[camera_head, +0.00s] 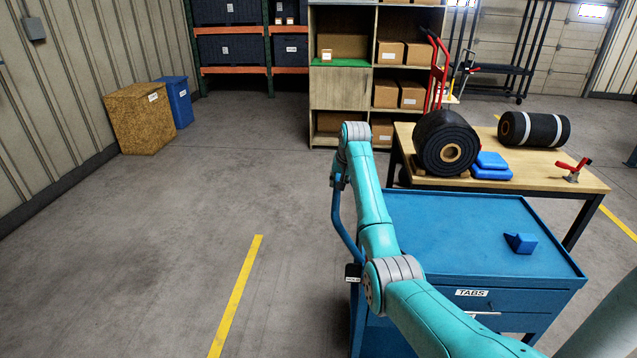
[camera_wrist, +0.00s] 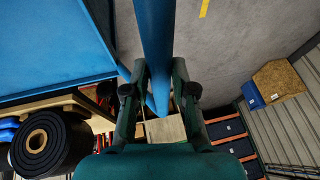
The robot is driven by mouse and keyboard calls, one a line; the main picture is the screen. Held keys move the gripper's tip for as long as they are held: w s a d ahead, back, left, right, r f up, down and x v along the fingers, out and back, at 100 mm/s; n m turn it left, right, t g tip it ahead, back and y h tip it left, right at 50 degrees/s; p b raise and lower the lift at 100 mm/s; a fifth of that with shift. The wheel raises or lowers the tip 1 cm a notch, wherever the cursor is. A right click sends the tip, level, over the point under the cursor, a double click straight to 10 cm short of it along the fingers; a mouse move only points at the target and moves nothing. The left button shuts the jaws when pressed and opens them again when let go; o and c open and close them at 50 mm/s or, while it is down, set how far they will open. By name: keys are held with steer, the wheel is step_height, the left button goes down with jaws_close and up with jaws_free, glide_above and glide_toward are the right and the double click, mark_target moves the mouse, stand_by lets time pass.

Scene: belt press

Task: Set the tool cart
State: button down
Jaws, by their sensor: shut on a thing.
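The blue tool cart (camera_head: 450,215) stands in the middle right of the head view, with a flat rimmed top and a drawer labelled TABS. A blue tubular handle (camera_head: 347,235) runs along its left side. My gripper (camera_head: 340,182) is at the upper end of this handle, partly hidden by my own wrist. In the wrist view the blue handle bar (camera_wrist: 155,40) passes between the two fingers of my gripper (camera_wrist: 159,95), which are shut on it. The cart's blue top (camera_wrist: 50,45) also shows at the left of that view.
A blue wedge-shaped block (camera_head: 520,242) lies on the cart top. A wooden table (camera_head: 570,180) with belt rolls (camera_head: 445,142) stands close behind the cart. Shelving (camera_head: 340,95) is at the back. The floor (camera_head: 180,240) to the left is clear, with a yellow line (camera_head: 236,295).

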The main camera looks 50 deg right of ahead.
steer(key=s+d, duration=0.3)
steer(key=s, duration=0.2)
steer(key=shift+d, duration=0.35)
steer(key=c, duration=0.9)
jaws_free()
steer(key=shift+d, duration=0.1)
steer(key=shift+c, duration=0.2)
steer(key=v, duration=1.2)
steer(key=shift+s, duration=0.1)
